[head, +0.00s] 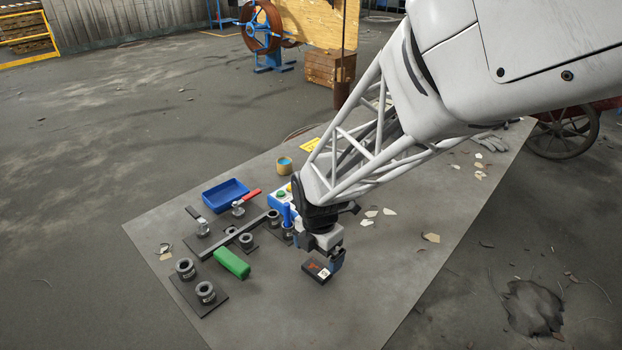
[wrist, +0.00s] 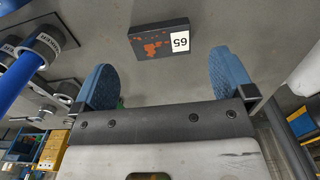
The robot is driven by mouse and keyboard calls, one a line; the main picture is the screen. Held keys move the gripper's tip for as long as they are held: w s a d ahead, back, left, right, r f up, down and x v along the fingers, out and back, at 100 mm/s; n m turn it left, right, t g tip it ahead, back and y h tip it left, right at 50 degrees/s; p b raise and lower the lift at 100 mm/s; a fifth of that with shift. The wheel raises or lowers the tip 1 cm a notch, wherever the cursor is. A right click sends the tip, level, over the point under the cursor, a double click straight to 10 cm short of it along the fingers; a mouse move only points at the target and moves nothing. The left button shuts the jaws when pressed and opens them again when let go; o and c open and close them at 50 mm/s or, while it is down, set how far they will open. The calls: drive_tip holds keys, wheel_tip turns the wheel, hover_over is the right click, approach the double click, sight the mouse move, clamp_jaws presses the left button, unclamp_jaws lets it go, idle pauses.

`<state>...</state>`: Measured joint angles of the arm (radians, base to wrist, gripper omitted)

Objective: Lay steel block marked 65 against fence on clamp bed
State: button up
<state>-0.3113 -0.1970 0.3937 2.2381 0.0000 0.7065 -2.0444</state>
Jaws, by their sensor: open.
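The steel block marked 65 (head: 316,272) is dark with rusty orange patches and a white label. It appears to lie flat on the grey sheet and shows whole in the wrist view (wrist: 150,44). My gripper (head: 322,256) is just above and beside it, pointing down. In the wrist view my gripper (wrist: 166,76) is open and empty, with the block ahead of the gap between its blue fingers. A long dark bar (head: 225,239), seemingly the fence, crosses a dark clamp bed (head: 192,245) to the left. Clamps with a red handle (head: 250,195) and a dark handle (head: 194,213) stand behind it.
A green block (head: 231,263) lies before the bar. A plate with two dark rings (head: 206,291) is front left. A blue tray (head: 226,194), a button box (head: 281,197) and a blue upright post (head: 287,214) stand behind. The sheet right of the block is mostly clear.

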sight(317, 268)
drive_tip(key=shift+s+a+f, duration=0.1)
drive_tip(key=shift+s+f, duration=0.05)
drive_tip(key=shift+f, duration=2.35)
drive_tip(key=c, duration=1.3)
drive_tip(key=shift+r, duration=0.15)
drive_tip(key=shift+r, duration=1.35)
drive_tip(key=shift+s+r, duration=0.1)
drive_tip(key=shift+r, duration=0.25)
drive_tip(key=s+d, duration=0.1)
drive_tip(key=s, duration=0.4)
drive_tip(key=s+d+r, duration=0.1)
drive_tip(key=s+d, duration=0.1)
drive_tip(key=s, duration=0.3)
drive_tip(key=s+d, duration=0.1)
drive_tip(key=s, duration=0.4)
drive_tip(key=shift+d+r, duration=0.2)
drive_tip(key=shift+d, duration=0.2)
